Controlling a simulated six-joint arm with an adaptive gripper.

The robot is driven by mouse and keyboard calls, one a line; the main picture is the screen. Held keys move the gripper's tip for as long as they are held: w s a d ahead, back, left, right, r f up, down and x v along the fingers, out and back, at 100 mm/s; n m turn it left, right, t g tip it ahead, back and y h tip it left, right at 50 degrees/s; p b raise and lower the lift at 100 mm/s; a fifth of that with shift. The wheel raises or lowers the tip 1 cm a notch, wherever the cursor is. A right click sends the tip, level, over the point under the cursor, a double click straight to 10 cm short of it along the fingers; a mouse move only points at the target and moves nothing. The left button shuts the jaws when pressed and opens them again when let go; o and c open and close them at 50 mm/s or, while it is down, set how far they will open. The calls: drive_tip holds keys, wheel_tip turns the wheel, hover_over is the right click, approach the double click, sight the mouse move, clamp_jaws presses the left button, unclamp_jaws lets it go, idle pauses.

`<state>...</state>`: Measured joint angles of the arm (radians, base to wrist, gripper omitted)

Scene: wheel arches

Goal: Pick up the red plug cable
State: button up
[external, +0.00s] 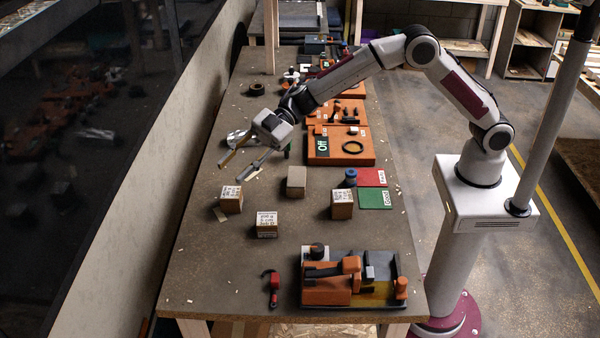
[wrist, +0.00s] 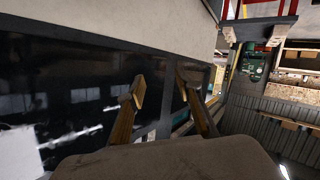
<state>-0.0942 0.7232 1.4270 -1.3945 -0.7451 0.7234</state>
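A small red and black piece (external: 273,288) lies on the front part of the table, left of an orange and grey device. It may be the red plug cable, but it is too small to tell for sure. My gripper (external: 236,168) hangs over the left side of the table, well behind that piece. Its two fingers are apart with nothing between them. In the wrist view my gripper (wrist: 160,89) also shows open and empty, facing a dark glossy panel; no cable shows there.
The orange and grey device (external: 350,282) stands at the front right. Wooden blocks (external: 266,224) stand mid-table, near red (external: 371,177) and green (external: 376,198) cards. Orange boards (external: 340,157) line the right side. A wall (external: 150,180) with a dark panel (external: 70,150) runs along the left.

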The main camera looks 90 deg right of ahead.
drive_tip(key=s+a+f+n+g+y, duration=0.1)
drive_tip(key=s+a+f+g, duration=0.15)
drive_tip(key=f, duration=0.25)
drive_tip(key=s+a+f+n+g+y, duration=0.1)
drive_tip(key=a+f+n+g, duration=0.15)
drive_tip(key=f, duration=0.35)
drive_tip(key=g, duration=0.4)
approach(275, 277)
drive_tip(key=shift+a+f+n, duration=0.45)
drive_tip(key=shift+a, duration=0.1)
drive_tip(key=shift+a+f+y, duration=0.15)
drive_tip(key=shift+a+f, duration=0.1)
drive_tip(key=shift+a, duration=0.35)
drive_tip(key=shift+a+f+y, duration=0.15)
drive_tip(key=shift+a+f, duration=0.05)
drive_tip(key=shift+a, duration=0.4)
drive_tip(key=shift+a, duration=0.15)
drive_tip(key=shift+x, duration=2.45)
drive_tip(key=shift+w+f, duration=0.1)
